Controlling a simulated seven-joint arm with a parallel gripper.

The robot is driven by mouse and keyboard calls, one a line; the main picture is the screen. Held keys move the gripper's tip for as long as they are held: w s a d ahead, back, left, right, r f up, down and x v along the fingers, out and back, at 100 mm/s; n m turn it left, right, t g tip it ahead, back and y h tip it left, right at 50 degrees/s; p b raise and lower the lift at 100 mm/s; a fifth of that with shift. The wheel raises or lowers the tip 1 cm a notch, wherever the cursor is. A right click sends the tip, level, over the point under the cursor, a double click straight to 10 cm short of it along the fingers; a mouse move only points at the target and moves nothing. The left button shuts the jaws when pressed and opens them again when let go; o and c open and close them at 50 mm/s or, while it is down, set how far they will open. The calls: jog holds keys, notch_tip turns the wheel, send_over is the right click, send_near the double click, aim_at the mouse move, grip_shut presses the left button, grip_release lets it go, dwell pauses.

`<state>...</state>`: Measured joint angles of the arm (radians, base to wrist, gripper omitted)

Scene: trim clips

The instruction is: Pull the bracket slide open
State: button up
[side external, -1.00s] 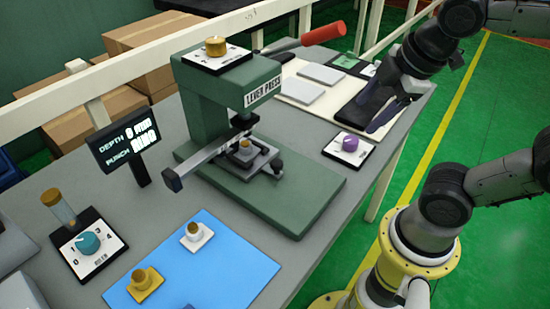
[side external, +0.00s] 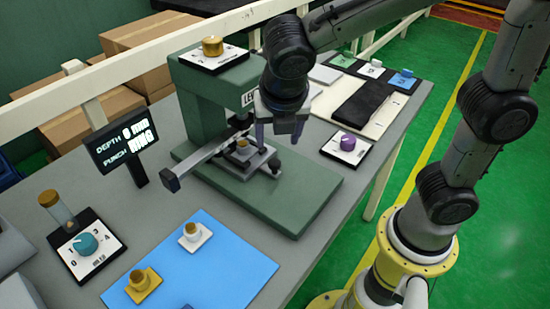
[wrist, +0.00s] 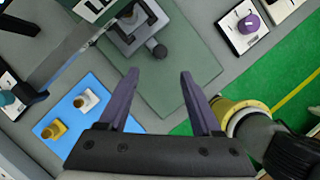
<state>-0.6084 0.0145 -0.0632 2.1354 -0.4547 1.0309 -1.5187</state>
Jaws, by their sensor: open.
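The green lever press (side external: 205,110) stands on its green base plate (side external: 300,190). On the plate, a grey bracket slide (side external: 243,155) carries a small part with a brassy top. A dark knob (side external: 276,166) is at its right side; in the wrist view the knob (wrist: 156,48) lies just beyond my fingertips. A grey bar with a dark end (side external: 170,181) reaches left from the slide area. My gripper (side external: 280,138) is open and empty, above and near the slide, with fingers pointing down; its fingers (wrist: 159,76) are spread in the wrist view.
A purple-knob dial (side external: 347,143) is right of the press. A blue mat (side external: 225,270) with two small fittings lies in front. A display (side external: 124,137) and teal-knob dial (side external: 87,244) stand left. A black slab (side external: 360,105) lies on a pale board behind.

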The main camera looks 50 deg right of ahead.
aim_at(274, 162)
jog(key=x, duration=1)
jog(key=shift+w+d+f, duration=0.1)
jog(key=shift+d+f, duration=0.05)
jog(key=shift+f, duration=0.25)
grip_shut()
jog(key=shift+r, duration=0.1)
dwell(0.8)
